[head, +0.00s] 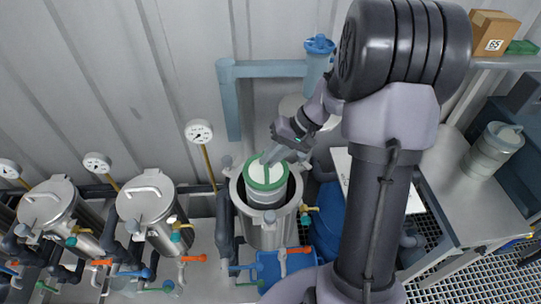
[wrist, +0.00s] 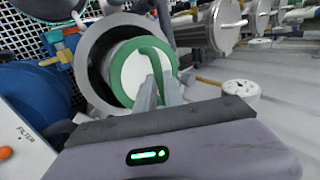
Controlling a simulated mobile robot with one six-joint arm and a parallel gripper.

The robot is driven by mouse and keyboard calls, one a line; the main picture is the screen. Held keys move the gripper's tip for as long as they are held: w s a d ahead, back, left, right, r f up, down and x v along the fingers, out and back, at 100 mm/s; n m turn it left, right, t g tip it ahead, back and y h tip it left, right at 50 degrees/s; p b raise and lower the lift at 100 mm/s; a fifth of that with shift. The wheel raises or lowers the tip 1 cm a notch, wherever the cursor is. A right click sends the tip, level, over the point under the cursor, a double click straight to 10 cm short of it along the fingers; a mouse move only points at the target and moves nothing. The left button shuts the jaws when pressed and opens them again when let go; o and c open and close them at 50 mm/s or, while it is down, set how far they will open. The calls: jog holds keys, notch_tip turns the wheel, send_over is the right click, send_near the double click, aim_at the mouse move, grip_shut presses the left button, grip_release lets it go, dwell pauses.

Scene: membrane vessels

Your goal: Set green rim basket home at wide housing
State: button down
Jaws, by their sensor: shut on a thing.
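The green rim basket (head: 265,174) is a white cylinder with a green rim and a green handle across its top. In the head view it is inside the mouth of the wide housing (head: 270,230), an open steel vessel, with its rim standing above the housing's lip. My gripper (head: 272,158) is shut on the basket's handle from above. In the wrist view the fingers (wrist: 160,92) pinch the handle of the basket (wrist: 127,72), and the housing's rim (wrist: 92,45) surrounds it with a dark gap at the left. The basket's lower part is hidden inside the housing.
Two lidded steel vessels (head: 147,195) stand at the left with gauges (head: 199,132) behind. Pipes and coloured valves (head: 290,252) run low around the housing. A bench (head: 440,190) with a clear canister (head: 490,152) is at the right.

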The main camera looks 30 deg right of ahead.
notch_tip(320, 180, down, 13)
jog(key=b, duration=1.1)
jog(key=shift+f+b, duration=0.1)
jog(key=shift+b, duration=0.3)
dwell(0.3)
jog(key=c, duration=1.4)
grip_release()
jog(key=shift+o, duration=0.2)
jog(key=p+v, duration=0.7)
jog(key=v, duration=1)
jog(key=shift+d, duration=0.15)
jog(key=shift+s, duration=0.15)
